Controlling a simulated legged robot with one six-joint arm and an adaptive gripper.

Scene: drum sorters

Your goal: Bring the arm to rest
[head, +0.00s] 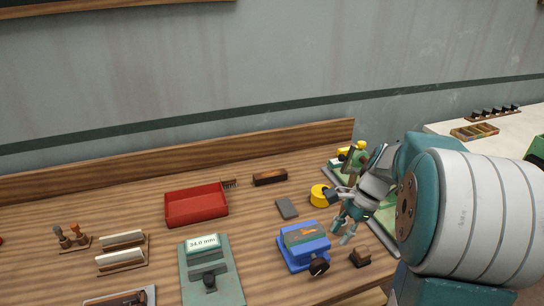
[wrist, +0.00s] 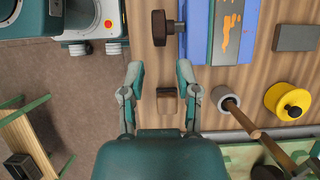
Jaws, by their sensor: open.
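My gripper (head: 347,217) is raised over the right part of the wooden bench (head: 130,197) in the head view. In the wrist view my gripper (wrist: 158,82) has its two fingers spread apart with nothing between the tips. A small brown wooden block (wrist: 167,104) shows lower down between the fingers, on the bench top. In the head view this block (head: 360,257) is just below and right of the fingers. My arm hides part of the bench's right end.
A blue device with a dark knob (head: 303,246) stands close left of my gripper. A yellow round thing (head: 320,195) and a grey block (head: 287,208) are behind it. A red tray (head: 196,205) and a green gauge (head: 210,272) are further left. A pale table (head: 486,141) stands at right.

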